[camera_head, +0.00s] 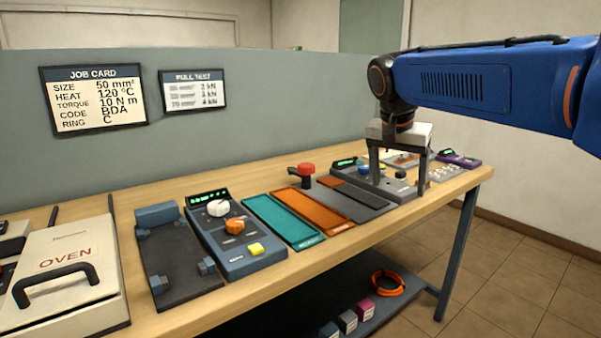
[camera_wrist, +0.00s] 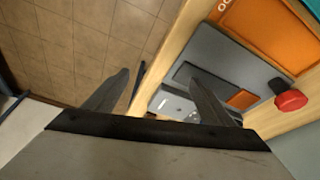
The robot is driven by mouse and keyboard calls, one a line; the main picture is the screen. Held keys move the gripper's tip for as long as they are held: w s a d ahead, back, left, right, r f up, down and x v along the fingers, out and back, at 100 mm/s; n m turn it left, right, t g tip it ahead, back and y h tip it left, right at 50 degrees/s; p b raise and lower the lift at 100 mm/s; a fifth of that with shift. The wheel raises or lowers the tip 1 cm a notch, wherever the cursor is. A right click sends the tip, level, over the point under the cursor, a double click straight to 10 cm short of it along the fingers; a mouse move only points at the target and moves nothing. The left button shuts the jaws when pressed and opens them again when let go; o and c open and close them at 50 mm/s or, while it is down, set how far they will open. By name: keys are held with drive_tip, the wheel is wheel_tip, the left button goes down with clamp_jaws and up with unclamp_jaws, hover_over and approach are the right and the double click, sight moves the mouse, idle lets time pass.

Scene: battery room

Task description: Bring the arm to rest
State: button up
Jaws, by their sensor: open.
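My blue arm (camera_head: 490,85) reaches in from the right in the head view, over the right part of the workbench (camera_head: 150,318). My gripper (camera_head: 400,165) points down at its end, above the grey plate and the device at the right. Whether the fingertips touch anything below cannot be told from the head view.
A red knob (camera_head: 306,169) stands upright near the gripper. Teal (camera_head: 283,222) and orange (camera_head: 315,212) trays, a control box (camera_head: 240,262), a black fixture (camera_head: 178,265) and an oven (camera_head: 65,270) fill the bench leftward. A grey partition (camera_head: 270,110) stands behind. Floor is clear at right.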

drive_tip(key=s+d+f+n+t+y, duration=0.1)
drive_tip(key=s+d+f+n, duration=0.2)
drive_tip(key=s+f, duration=0.8)
drive_tip(key=s+d+f+n+y, duration=0.1)
drive_tip(key=s+d+f+n, duration=0.2)
drive_tip(key=s+f, duration=0.7)
drive_tip(key=s+n, duration=0.1)
drive_tip(key=s, duration=0.6)
drive_tip(key=shift+f+t, duration=0.35)
drive_tip(key=shift+t, duration=0.05)
